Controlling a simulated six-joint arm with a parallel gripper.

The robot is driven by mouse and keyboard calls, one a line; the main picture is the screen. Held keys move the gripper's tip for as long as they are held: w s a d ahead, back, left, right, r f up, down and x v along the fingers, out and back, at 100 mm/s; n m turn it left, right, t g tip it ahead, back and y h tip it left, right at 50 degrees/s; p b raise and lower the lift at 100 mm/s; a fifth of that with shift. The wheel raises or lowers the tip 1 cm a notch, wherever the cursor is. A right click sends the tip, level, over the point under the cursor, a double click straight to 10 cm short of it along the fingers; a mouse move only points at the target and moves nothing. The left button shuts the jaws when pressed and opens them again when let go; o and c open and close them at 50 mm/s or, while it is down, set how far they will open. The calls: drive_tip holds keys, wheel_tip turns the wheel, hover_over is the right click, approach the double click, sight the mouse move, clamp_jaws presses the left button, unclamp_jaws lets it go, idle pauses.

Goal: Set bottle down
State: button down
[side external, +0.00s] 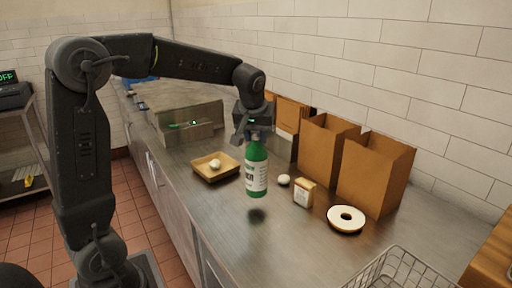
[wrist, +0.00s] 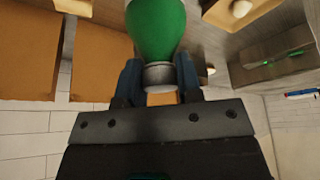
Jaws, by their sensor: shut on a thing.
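A green bottle (side external: 257,172) with a white label hangs upright from my gripper (side external: 254,136) in the side view. My gripper is shut on the neck of the bottle from above. The bottle's base appears to be a little above the steel counter (side external: 230,215), with a dark shadow below it. In the wrist view the green bottle (wrist: 156,28) and its pale neck sit between the two fingers of my gripper (wrist: 158,80). The label does not show there.
A wire basket (side external: 402,272) is in front.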

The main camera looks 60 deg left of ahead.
drive_tip(key=shift+f, duration=1.95)
drive_tip(key=c, duration=0.8)
unclamp_jaws()
drive_tip(key=shift+r, duration=0.35)
drive_tip(key=v, duration=1.1)
drive_tip(key=s+d+f+m+h, duration=0.1)
drive_tip(key=s+d+f+m, duration=0.1)
drive_tip(key=s, duration=0.4)
drive_tip(key=s+d+f+m+t+h, duration=0.1)
drive_tip(key=s+d+f+m, duration=0.2)
drive_tip(key=s+d, duration=0.3)
drive_tip(key=s+d+f+m+t+h, duration=0.1)
drive_tip(key=s+d+f+m, duration=0.2)
drive_tip(key=s, duration=0.3)
drive_tip(key=shift+s+d+m, duration=0.3)
drive_tip(key=shift+d+m, duration=0.2)
drive_tip(key=shift+d, duration=0.1)
